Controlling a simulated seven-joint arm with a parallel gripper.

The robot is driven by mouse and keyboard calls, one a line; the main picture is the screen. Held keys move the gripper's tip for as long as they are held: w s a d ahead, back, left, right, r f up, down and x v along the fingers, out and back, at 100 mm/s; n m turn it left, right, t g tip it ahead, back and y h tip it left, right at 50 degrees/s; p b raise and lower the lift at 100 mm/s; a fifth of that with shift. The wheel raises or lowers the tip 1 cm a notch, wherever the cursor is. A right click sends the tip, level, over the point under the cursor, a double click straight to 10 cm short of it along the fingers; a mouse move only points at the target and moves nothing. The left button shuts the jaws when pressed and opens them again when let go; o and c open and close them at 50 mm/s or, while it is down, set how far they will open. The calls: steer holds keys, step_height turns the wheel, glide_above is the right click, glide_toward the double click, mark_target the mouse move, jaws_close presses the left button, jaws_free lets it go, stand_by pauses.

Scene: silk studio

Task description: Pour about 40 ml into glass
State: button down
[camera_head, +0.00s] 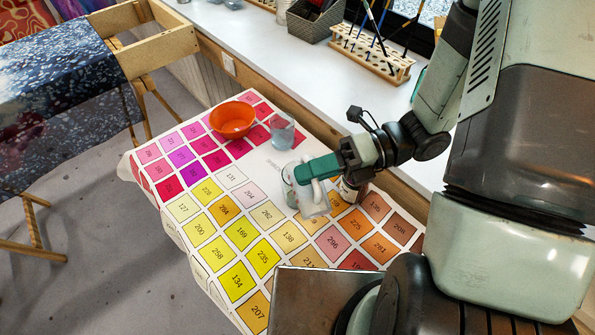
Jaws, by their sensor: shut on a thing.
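My gripper (312,182) is at the middle of the table, its green fingers shut on a pale translucent vessel (316,207) that looks like a small jug. The fingers hide part of it, and I cannot tell whether it touches the table or how full it is. A clear glass-like vessel (289,188) shows just left of the gripper, partly hidden by it. A clear glass (282,132) with bluish-grey contents stands upright farther back, beside the orange bowl and apart from my gripper. I cannot tell which of the two is the task's glass.
An orange bowl (232,120) stands at the back of the table. A small dark bottle (351,190) stands right of the gripper, close to it. A numbered colour chart (240,233) covers the table, its front left clear. A white sill (270,50) holds a wooden rack (372,58).

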mark_target(317, 189)
steer(key=shift+s+r, duration=0.1)
stand_by(0.5)
steer(key=shift+w+r+m, duration=0.2)
steer(key=shift+r+m, duration=0.05)
steer(key=shift+m, duration=0.25)
stand_by(0.7)
steer(key=s+f+n, duration=0.2)
steer(key=shift+d+n+t, duration=0.3)
steer(key=shift+n, duration=0.1)
steer(key=n, duration=0.1)
steer(key=s+n+y, duration=0.1)
steer(key=n, duration=0.1)
steer(key=shift+s+d+r+t, duration=0.15)
steer(key=shift+d+t, duration=0.05)
steer(key=shift+t, duration=0.1)
steer(key=s+d+f+n+y, duration=0.1)
steer(key=s+f+n, duration=0.3)
steer(key=f+n, duration=0.4)
steer(key=shift+d+f+t+y, duration=0.3)
steer(key=shift+d+f, duration=0.35)
steer(key=shift+f, duration=1.5)
steer(key=shift+s, duration=0.1)
